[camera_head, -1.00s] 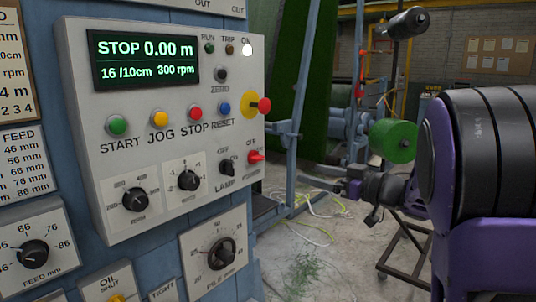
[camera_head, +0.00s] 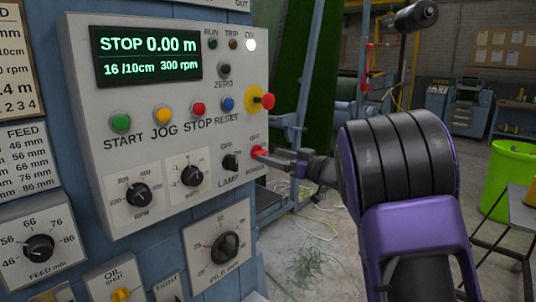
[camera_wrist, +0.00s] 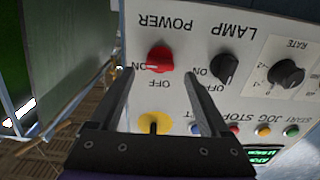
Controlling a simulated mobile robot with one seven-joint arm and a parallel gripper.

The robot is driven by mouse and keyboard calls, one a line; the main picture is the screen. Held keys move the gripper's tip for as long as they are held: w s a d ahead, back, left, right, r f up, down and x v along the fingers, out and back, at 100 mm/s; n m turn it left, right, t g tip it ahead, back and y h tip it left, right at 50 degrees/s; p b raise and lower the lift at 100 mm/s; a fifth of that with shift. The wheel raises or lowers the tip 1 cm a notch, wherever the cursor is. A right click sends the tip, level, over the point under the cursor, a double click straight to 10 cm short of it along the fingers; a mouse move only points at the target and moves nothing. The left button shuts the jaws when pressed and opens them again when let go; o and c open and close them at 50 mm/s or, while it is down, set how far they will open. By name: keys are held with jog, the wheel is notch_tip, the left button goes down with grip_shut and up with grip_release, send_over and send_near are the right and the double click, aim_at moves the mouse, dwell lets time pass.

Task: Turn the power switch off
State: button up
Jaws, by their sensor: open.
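The red power switch (camera_head: 258,151) is a rotary knob at the lower right of the grey control panel (camera_head: 110,190). In the wrist view, which shows the panel upside down, the red knob (camera_wrist: 159,59) sits under the POWER label. Its handle seems to lie toward the ON mark. My gripper (camera_head: 284,158) is right in front of the switch, coming from the right. In the wrist view, my gripper (camera_wrist: 158,78) is open, with one finger on each side of the knob's line. I cannot tell whether the fingers touch it.
The black lamp knob (camera_head: 230,162) is just left of the switch. The red stop button on a yellow base (camera_head: 266,100) juts out above it. The white ON light (camera_head: 251,44) is lit. A green bin (camera_head: 508,180) stands far right.

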aim_at(261, 153)
jog(key=shift+x, duration=1.3)
grip_shut()
